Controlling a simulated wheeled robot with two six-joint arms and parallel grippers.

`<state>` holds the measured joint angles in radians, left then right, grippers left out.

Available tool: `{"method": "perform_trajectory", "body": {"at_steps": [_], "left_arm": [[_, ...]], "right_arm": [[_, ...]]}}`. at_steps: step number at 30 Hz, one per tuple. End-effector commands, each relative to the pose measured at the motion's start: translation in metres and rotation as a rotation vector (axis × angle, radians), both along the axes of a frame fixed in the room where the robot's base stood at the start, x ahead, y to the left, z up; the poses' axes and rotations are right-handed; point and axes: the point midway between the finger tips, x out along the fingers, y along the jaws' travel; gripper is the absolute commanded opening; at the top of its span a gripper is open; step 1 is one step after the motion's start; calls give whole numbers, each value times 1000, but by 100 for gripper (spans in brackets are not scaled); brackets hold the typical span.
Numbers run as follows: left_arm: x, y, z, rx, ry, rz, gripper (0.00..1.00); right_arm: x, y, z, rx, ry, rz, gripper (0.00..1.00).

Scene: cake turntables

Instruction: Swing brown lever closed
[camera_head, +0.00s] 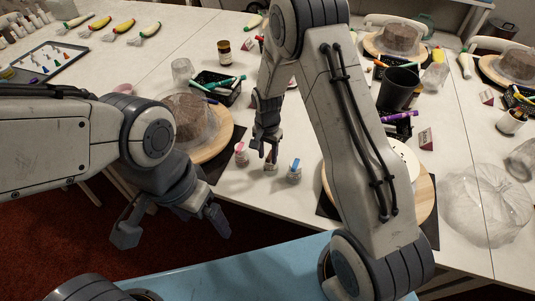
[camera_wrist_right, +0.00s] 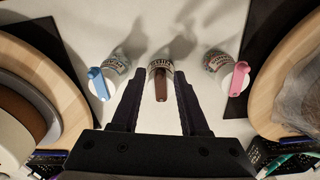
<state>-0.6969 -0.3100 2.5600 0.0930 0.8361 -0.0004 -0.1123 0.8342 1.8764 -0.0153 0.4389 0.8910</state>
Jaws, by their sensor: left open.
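Three small jars with coloured levers stand in a row near the table's front edge. The brown lever (camera_wrist_right: 161,86) is on the middle jar (camera_wrist_right: 159,70) and extends toward my right gripper; its exact angle is hard to tell. My right gripper (camera_wrist_right: 158,98) is open, with its fingers apart on either side of the brown lever's line. In the head view, the right gripper (camera_head: 269,150) is above the middle jar and partly hides it. My left gripper (camera_head: 170,228) is open and empty, in front of the table at the left.
The pink-lever jar (camera_head: 241,155) and blue-lever jar (camera_head: 294,173) stand close on either side. Turntables flank the row: a domed cake on the left one (camera_head: 211,147), and a wooden one (camera_head: 424,203) behind my right arm. A black basket (camera_head: 217,88) stands behind.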

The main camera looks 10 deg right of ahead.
Motion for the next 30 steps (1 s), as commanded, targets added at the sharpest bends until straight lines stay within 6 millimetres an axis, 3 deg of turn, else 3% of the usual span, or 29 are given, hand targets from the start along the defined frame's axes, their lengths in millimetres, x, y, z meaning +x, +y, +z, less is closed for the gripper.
{"method": "perform_trajectory", "body": {"at_steps": [11,24,30], "left_arm": [[0,0,-2,0,0,0,91],[0,0,-15,0,0,0,91],[0,0,-16,0,0,0,91]], "right_arm": [[1,0,8,0,-1,0,43],[2,1,87,1,-4,0,43],[1,1,103,0,-1,0,43]]}}
